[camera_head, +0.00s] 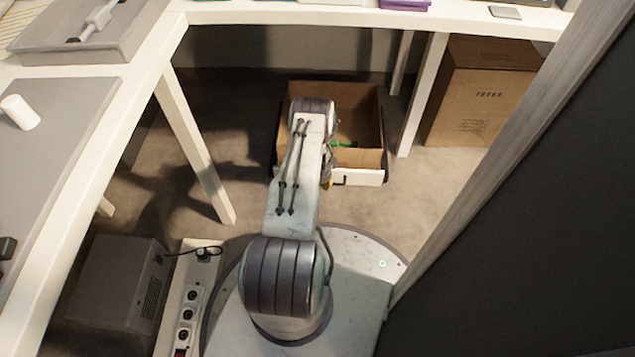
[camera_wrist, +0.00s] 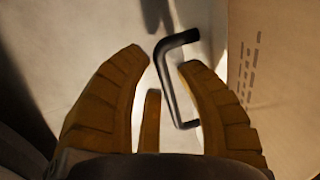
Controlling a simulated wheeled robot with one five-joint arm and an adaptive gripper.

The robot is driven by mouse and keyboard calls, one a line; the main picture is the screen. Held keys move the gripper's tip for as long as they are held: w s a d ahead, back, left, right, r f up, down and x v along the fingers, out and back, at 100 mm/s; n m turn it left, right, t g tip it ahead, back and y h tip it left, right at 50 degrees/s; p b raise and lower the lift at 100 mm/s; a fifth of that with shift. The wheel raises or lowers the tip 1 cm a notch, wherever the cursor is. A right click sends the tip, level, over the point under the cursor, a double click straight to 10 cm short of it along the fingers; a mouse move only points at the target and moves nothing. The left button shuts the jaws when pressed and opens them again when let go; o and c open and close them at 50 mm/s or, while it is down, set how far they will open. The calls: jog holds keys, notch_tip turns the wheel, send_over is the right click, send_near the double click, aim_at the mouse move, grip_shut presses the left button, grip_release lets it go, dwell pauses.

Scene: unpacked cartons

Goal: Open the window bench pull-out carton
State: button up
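The pull-out carton (camera_head: 357,177) is a brown open-topped box with a pale front, on the floor below the table. Its inside shows from above, with a small green thing (camera_head: 343,145) in it. My arm covers its left and middle parts. My gripper (camera_wrist: 163,60) has brown fingers spread open in the wrist view. A black bent handle (camera_wrist: 170,85) lies between the fingertips, nearer the right finger and overlapping its tip in the picture. I cannot tell whether they touch. In the head view, my gripper is mostly hidden behind the arm, at the carton's front.
A closed printed carton (camera_head: 476,95) stands on the floor to the right. White table legs (camera_head: 422,95) and (camera_head: 198,150) flank the open carton. A grey box (camera_head: 118,290) and a power strip (camera_head: 187,305) lie at lower left. A dark panel (camera_head: 530,220) fills the right side.

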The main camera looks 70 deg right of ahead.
grip_shut()
jog(key=shift+a, duration=0.15)
dwell(0.5)
